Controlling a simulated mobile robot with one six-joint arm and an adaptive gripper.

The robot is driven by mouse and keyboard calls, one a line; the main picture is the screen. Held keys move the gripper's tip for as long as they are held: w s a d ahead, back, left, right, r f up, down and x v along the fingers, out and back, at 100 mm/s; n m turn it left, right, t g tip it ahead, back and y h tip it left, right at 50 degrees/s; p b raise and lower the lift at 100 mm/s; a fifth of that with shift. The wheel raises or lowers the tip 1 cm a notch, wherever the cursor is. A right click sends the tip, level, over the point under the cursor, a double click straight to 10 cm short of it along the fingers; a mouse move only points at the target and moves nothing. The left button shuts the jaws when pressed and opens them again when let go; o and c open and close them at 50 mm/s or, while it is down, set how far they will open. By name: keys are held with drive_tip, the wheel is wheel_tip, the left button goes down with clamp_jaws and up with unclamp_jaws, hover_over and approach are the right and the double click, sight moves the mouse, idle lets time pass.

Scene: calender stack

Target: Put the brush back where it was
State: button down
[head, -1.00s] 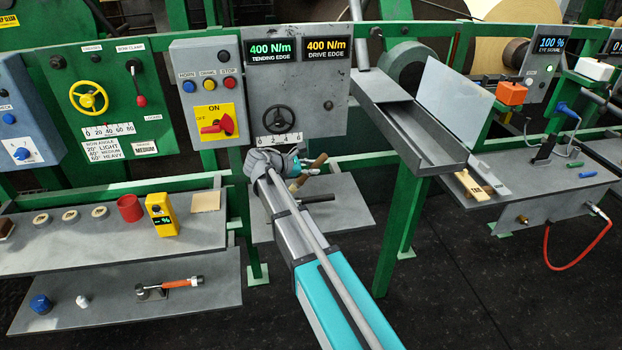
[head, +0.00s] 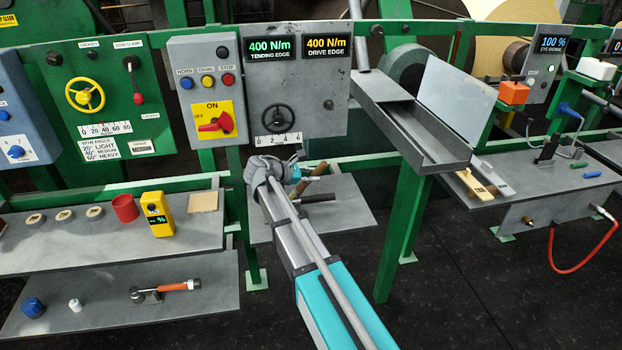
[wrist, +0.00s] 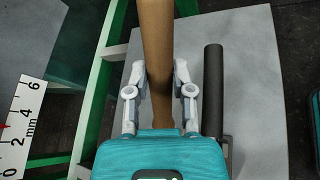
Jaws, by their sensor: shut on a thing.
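My gripper (wrist: 158,78) is shut on a wooden handle, which I take to be the brush (wrist: 157,30). The handle runs up out of the top of the wrist view between the two fingers, and the brush's head cannot be made out. In the head view the brown handle (head: 319,171) shows just right of my gripper (head: 299,172), over a grey lower shelf (head: 345,212) under the gauge panel. My wrist hides part of it.
A dark rod-like handle (wrist: 213,90) lies on the shelf to the right of the brush in the wrist view. A green frame post (head: 400,220) stands right of the shelf. A grey trough (head: 420,130) juts out above. The shelf's right part is bare.

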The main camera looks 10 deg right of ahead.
drive_tip(key=shift+f, duration=0.1)
drive_tip(key=c, duration=1)
unclamp_jaws()
drive_tip(key=o, duration=0.5)
drive_tip(key=shift+r, duration=0.2)
drive_tip(key=p+v, duration=0.4)
drive_tip(key=v, duration=0.8)
drive_tip(key=shift+w+p, duration=0.1)
drive_tip(key=shift+p, duration=0.3)
